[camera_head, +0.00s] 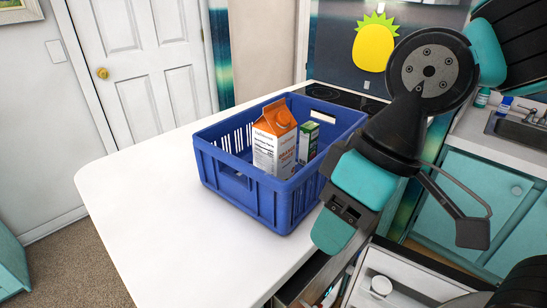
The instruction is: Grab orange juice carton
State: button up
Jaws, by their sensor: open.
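The orange juice carton (275,142) is white and orange with a gabled top. It stands upright in the blue crate (240,190), and its lower part is hidden by the crate's front wall. My gripper (403,233) is to the right of the crate, in front of it in the picture. Its fingers point downward and are spread wide with nothing between them. The left finger overlaps the crate's right edge in the view; I cannot tell whether it touches.
A smaller green carton (308,141) stands just right of the juice carton in the crate. The white counter (150,210) is clear left of the crate. A black cooktop (345,97) lies behind. An open drawer (385,290) with items is below my gripper.

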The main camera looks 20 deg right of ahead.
aim_at(275, 134)
jog(key=z, duration=2.8)
jog(key=k, duration=1.3)
jog(key=u, duration=2)
jog(key=i, duration=0.5)
jog(key=z, duration=0.05)
